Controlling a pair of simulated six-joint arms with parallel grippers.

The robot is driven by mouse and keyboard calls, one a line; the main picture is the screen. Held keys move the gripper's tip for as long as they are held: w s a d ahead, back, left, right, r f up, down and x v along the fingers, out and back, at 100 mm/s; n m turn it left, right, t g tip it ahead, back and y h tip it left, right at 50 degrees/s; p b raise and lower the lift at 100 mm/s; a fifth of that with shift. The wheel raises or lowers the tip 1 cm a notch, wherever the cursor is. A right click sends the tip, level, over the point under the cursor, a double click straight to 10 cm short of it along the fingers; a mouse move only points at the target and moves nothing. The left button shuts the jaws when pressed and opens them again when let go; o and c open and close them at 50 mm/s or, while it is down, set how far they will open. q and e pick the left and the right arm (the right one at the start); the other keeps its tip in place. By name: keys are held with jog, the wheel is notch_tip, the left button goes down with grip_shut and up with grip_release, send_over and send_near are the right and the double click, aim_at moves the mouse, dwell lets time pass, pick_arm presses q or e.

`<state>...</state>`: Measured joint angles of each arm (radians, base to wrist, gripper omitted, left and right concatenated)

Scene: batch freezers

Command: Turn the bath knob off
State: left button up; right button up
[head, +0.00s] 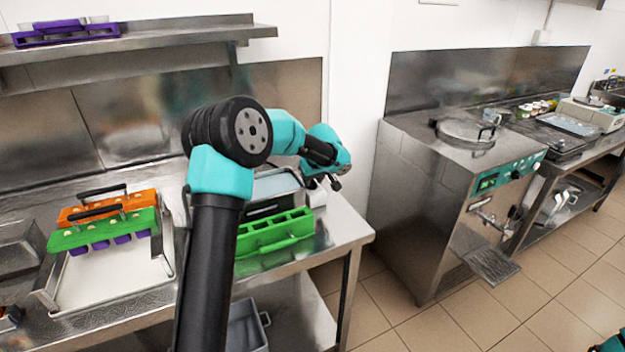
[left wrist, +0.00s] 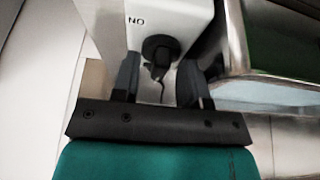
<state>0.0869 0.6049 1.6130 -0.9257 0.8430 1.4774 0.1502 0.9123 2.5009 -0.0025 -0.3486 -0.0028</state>
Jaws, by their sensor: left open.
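The black bath knob (left wrist: 160,52) shows in the left wrist view on a white panel (left wrist: 185,15), beside lettering that appears as "NO". My left gripper (left wrist: 160,72) is open, with one dark finger on each side of the knob's lower part in the picture. I cannot tell whether the fingers touch the knob. In the head view my left gripper (head: 333,184) is at the right end of the left counter, by a white housing (head: 317,195). The knob is hidden there.
Beside the gripper are a steel bath and a green mould holder (head: 275,234). A tray (head: 110,285) with orange and green mould holders stands left. A floor gap separates this counter from the steel machine (head: 425,180). A shelf (head: 140,42) hangs above.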

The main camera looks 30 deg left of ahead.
pick_arm(q)
jog(key=v, duration=1.7)
jog(key=shift+d+r, duration=0.1)
jog(key=shift+d, duration=0.05)
jog(key=d+f+m+h, duration=0.1)
jog(key=d+f, duration=0.4)
jog(key=s+d+f+m, duration=0.1)
jog(key=d+f+m, duration=0.1)
jog(key=d+f, duration=0.3)
jog(key=d+f+m+h, duration=0.1)
jog(key=d+f+m, duration=0.1)
jog(key=d+f, duration=0.3)
jog(key=shift+s+d+f+h, duration=0.2)
jog(key=shift+d+f+h, duration=0.05)
jog(key=shift+f+h, duration=0.05)
jog(key=s+d+f+m+h, duration=0.25)
jog(key=s+d+f, duration=0.3)
jog(key=f, duration=0.45)
jog(key=s+a+f+m+h, duration=0.1)
jog(key=s+a+f, duration=0.1)
jog(key=s+f, duration=0.9)
jog(key=s+a+f+m+g+h, duration=0.1)
jog(key=s+a+f, duration=0.2)
jog(key=s+f, duration=0.8)
jog(key=s, duration=0.2)
jog(key=shift+s+a+f+g, duration=0.2)
jog(key=shift+s+a+g, duration=0.1)
